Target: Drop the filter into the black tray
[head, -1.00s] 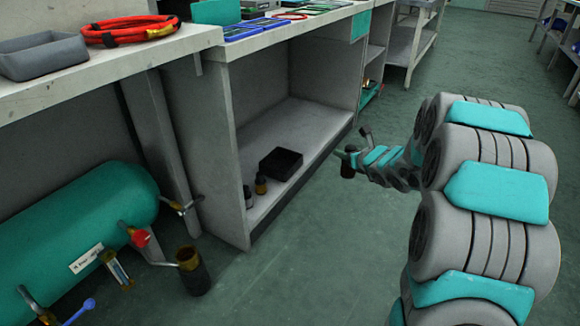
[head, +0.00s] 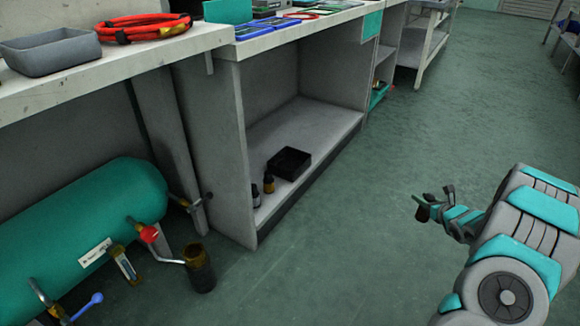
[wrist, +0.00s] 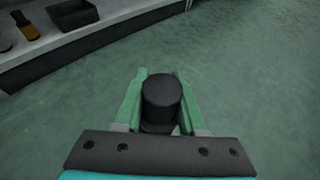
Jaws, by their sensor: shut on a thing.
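The black tray (head: 289,163) sits on the low shelf under the bench, near its front edge; its near corner also shows at the top left of the wrist view (wrist: 72,14). My gripper (head: 422,208) is out over the open floor to the right of the shelf, well apart from the tray. In the wrist view my gripper (wrist: 160,98) is shut on a dark cylinder, the filter (wrist: 161,97), held upright between the green fingers. Its lower part is partly hidden by the gripper.
Two small bottles, one with an amber label (head: 268,182), stand on the shelf just left of the tray. A teal tank (head: 85,225) with valves and a dark open cup (head: 200,270) stand at the left. The floor (head: 340,250) between shelf and arm is clear.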

